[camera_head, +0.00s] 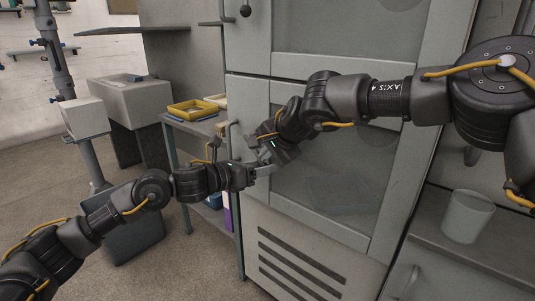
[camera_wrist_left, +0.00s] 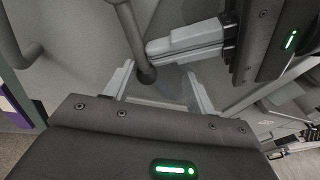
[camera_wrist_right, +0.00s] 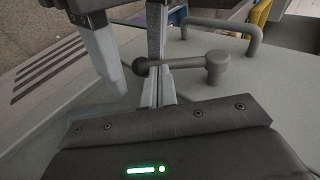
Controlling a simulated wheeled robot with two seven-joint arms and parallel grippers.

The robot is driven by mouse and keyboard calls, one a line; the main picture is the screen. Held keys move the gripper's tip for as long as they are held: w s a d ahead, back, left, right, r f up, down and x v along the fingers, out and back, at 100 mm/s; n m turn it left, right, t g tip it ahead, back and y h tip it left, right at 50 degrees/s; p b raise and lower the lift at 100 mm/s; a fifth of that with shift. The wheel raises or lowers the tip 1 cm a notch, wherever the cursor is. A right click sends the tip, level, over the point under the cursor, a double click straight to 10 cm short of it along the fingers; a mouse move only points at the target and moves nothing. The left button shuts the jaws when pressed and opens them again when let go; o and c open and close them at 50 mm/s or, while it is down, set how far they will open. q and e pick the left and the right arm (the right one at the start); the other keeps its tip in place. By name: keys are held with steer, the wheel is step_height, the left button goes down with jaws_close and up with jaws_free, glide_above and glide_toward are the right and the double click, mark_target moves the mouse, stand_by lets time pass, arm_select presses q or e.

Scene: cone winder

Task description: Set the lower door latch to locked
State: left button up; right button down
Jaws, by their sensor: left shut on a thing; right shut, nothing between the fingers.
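The lower door (camera_head: 335,170) of the grey cabinet is closed, with a dark window. Its latch is a dark bar with a round hub (camera_wrist_right: 217,66) and a ball knob (camera_wrist_right: 142,67); in the head view the grippers mostly hide it. In the left wrist view the bar comes down from the top to the knob (camera_wrist_left: 147,75). My left gripper (camera_head: 262,170) has its fingers on either side of the knob; exact contact is unclear. My right gripper (camera_head: 268,158) is shut and empty, its closed fingers (camera_wrist_left: 185,42) against or very near the bar, close to the left fingers.
A loop handle (camera_wrist_right: 235,42) stands beside the latch. Above it, the upper latch's knob (camera_head: 245,11) hangs down. A shelf unit with a yellow tray (camera_head: 192,110) is at left; a pale cup (camera_head: 467,216) stands on the right counter. My two grippers are crowded together.

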arm_select(q)
steer(key=v, duration=0.9)
arm_select(e)
steer(key=shift+w, duration=0.1)
arm_select(q)
steer(key=s+d+f+n+g, duration=0.1)
steer(key=s+d+f, duration=0.15)
steer(key=f, duration=0.45)
steer(key=s+d+f+n+g, duration=0.1)
steer(key=s+d+f+g, duration=0.15)
steer(key=f, duration=0.45)
steer(key=s+d+f+n+h, duration=0.1)
steer(key=s+d+f+n, duration=0.25)
steer(key=s, duration=0.35)
steer(key=s+d+f+n+h, duration=0.25)
steer(key=s+f, duration=0.25)
steer(key=s, duration=0.3)
steer(key=s+r+n+t+y, duration=0.15)
steer(key=s+n+t, duration=0.25)
steer(key=s+n, duration=0.55)
steer(key=w+a+r+n+t+y, duration=0.2)
steer(key=a+n, duration=0.6)
steer(key=n, duration=1.1)
steer(key=shift+r+t+y, duration=1.2)
steer(key=shift+r+t, duration=0.65)
steer(key=shift+r, duration=0.2)
steer(key=shift+w+a, duration=0.15)
